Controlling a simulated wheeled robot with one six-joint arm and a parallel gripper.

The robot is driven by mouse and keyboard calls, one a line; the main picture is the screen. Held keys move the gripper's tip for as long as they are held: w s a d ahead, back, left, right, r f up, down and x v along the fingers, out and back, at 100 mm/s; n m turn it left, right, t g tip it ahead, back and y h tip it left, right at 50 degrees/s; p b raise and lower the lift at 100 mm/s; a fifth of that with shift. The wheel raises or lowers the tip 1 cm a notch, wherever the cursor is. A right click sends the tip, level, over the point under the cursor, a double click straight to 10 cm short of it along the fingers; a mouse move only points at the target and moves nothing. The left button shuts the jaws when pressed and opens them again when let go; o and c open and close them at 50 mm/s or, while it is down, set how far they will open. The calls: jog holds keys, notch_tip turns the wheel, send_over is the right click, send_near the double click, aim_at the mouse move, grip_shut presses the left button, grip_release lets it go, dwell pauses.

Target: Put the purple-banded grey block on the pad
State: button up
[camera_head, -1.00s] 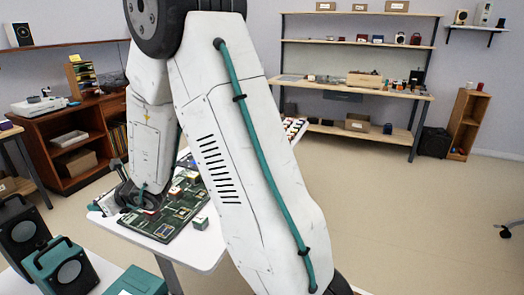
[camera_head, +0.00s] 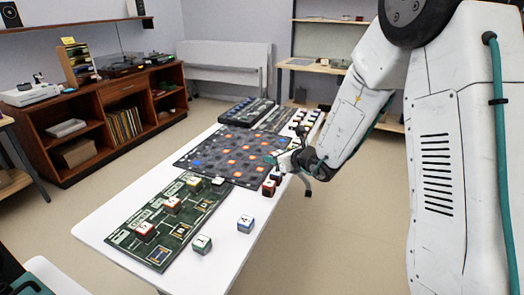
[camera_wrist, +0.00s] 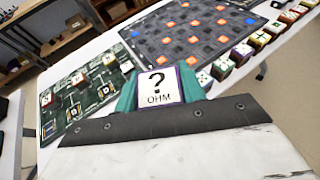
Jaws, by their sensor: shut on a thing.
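My gripper (camera_wrist: 157,90) is shut on a block (camera_wrist: 160,86) with a white face marked "? OHM" and purple edges, between its teal fingers in the wrist view. Its grey sides are hidden by the fingers. In the head view my gripper (camera_head: 288,161) is above the right edge of the table, and the block cannot be made out there. A dark mat with orange and blue squares (camera_head: 212,165) and a green board with outlined slots (camera_head: 122,236) lie on the table. I cannot tell which is the pad.
Lettered blocks stand on the green board, including a red one (camera_head: 145,231). A green-sided block (camera_head: 203,244) and a blue one (camera_head: 245,224) stand on bare white table (camera_head: 92,226). More blocks (camera_head: 268,188) line the right edge. A dark tray (camera_head: 240,117) lies behind.

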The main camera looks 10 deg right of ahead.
jog(key=w+a+f+n+g+y, duration=0.2)
jog(key=a+f+n, duration=0.15)
jog(key=a, duration=0.35)
jog(key=w+a+f+n+g+y, duration=0.2)
jog(key=a+f+y, duration=0.1)
jog(key=a+f, duration=0.3)
send_over(236, 204)
notch_tip(236, 204, down, 4)
jog(key=shift+f, duration=2.65)
jog(key=o, duration=1)
jog(key=shift+f, duration=0.1)
